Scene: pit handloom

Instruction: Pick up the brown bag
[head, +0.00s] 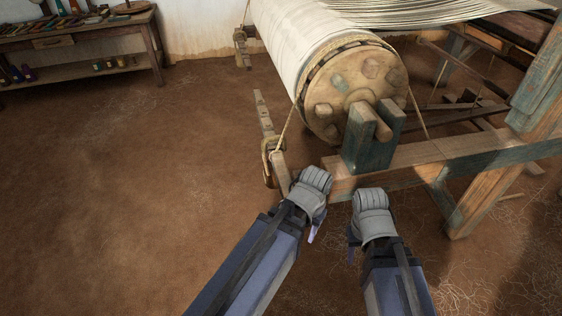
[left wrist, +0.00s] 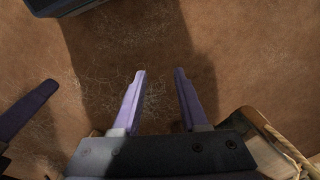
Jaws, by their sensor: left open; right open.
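I see no brown bag in either view. My left gripper (head: 313,233) points down over the brown floor, left of the loom's near beam end. In the left wrist view its two purple fingers (left wrist: 160,73) stand apart with only floor between them. My right gripper (head: 352,252) is beside it in the head view, mostly hidden behind its own wrist. A purple finger, apparently of the right gripper, shows at the left edge of the left wrist view (left wrist: 28,110). Nothing shows in either gripper.
The loom's cloth-wound roller (head: 310,45) and wooden frame (head: 480,150) stand ahead and to the right. A notched wooden bar (head: 265,120) with rope hangs beside the roller. A workbench (head: 75,38) with tools and spools is at the back left. The floor on the left is clear.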

